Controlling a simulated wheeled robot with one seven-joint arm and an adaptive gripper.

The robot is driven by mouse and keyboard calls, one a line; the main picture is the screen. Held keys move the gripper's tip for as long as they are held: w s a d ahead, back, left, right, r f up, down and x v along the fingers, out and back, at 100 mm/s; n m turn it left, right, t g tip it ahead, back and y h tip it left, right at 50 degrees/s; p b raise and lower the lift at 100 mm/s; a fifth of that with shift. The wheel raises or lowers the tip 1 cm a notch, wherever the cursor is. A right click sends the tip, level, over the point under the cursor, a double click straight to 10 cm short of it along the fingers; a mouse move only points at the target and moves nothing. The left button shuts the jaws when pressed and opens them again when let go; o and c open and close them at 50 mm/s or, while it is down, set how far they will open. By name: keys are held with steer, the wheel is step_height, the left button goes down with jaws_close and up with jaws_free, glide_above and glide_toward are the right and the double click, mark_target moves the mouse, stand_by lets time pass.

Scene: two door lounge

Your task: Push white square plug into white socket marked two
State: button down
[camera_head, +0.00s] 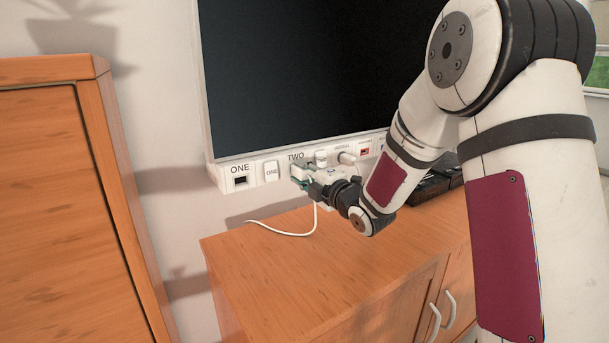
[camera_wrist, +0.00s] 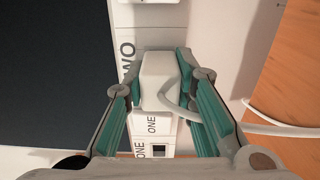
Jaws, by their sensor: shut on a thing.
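My gripper (camera_head: 303,177) is at the white panel under the screen, just below the word TWO. In the wrist view its teal-padded fingers (camera_wrist: 163,72) are shut on the sides of the white plug (camera_wrist: 160,85), a blocky body with a white cable curving off it. The plug is right against or very near the panel; I cannot tell whether it is in the socket. The socket marked TWO (camera_head: 295,156) is hidden behind the plug and fingers, with only its label showing.
To the left on the panel are a dark opening marked ONE (camera_head: 240,180) and a white switch marked ONE (camera_head: 271,171). Another white plug (camera_head: 346,157) sits to the right. The white cable (camera_head: 290,234) lies over the wooden cabinet (camera_head: 270,268). A tall wooden cupboard (camera_head: 60,200) stands left.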

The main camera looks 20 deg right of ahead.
steer(key=c, duration=1.2)
jaws_free()
steer(key=shift+c, duration=0.2)
steer(key=v, duration=1.2)
steer(key=shift+r, duration=0.1)
